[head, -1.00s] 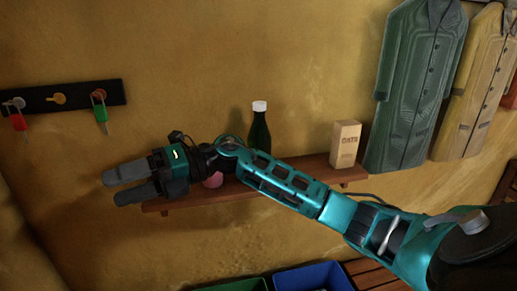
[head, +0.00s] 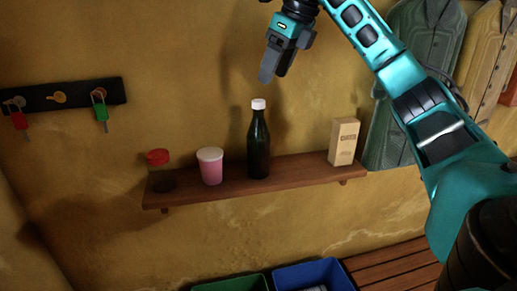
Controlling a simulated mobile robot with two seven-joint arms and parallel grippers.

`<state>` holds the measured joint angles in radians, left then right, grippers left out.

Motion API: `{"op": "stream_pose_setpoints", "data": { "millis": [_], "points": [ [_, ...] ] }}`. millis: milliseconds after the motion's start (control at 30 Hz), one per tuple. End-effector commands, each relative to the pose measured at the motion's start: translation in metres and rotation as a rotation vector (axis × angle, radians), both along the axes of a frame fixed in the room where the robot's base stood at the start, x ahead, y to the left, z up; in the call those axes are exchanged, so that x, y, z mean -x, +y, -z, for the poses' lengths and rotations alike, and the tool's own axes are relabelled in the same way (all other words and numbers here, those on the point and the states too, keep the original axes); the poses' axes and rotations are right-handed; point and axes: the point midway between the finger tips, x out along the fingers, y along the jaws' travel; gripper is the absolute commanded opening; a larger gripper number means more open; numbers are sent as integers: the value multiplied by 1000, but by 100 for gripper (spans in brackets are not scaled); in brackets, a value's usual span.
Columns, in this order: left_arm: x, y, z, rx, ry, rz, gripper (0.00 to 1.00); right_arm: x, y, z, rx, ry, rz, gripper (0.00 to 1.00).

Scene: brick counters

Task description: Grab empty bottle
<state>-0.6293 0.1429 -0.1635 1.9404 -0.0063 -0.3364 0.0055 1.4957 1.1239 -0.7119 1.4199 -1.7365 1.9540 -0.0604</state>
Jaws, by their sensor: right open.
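A dark green bottle (head: 258,148) with a white cap stands upright on the wooden wall shelf (head: 300,169), between a pink cup and a carton. I cannot tell from here whether it is empty. My right gripper (head: 267,77) hangs above the bottle, pointing down, with clear space between its fingers and the cap. It is open and holds nothing; its fingers overlap in this view. My left gripper does not show.
On the shelf stand a red-lidded jar (head: 160,172), a pink cup (head: 210,167) close left of the bottle, and an oats carton (head: 343,142) at the right. A key rack (head: 70,95) hangs at left. Green (head: 232,285) and blue (head: 318,274) bins stand below.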

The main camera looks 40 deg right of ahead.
Motion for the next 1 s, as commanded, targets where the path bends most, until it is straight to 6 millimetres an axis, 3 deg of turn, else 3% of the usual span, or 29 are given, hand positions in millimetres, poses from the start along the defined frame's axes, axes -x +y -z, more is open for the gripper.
{"op": "stream_pose_setpoints", "data": {
  "millis": [133,433,700,1000],
  "points": [
    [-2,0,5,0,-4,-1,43,-10,3,29,-1,3,-2,63],
    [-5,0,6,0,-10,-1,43,-22,7,53,-2,1,-3,63],
    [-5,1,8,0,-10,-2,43,-38,11,87,-2,0,-4,63],
    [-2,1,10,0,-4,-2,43,-41,12,93,-2,-2,-4,63]
  ]
}}
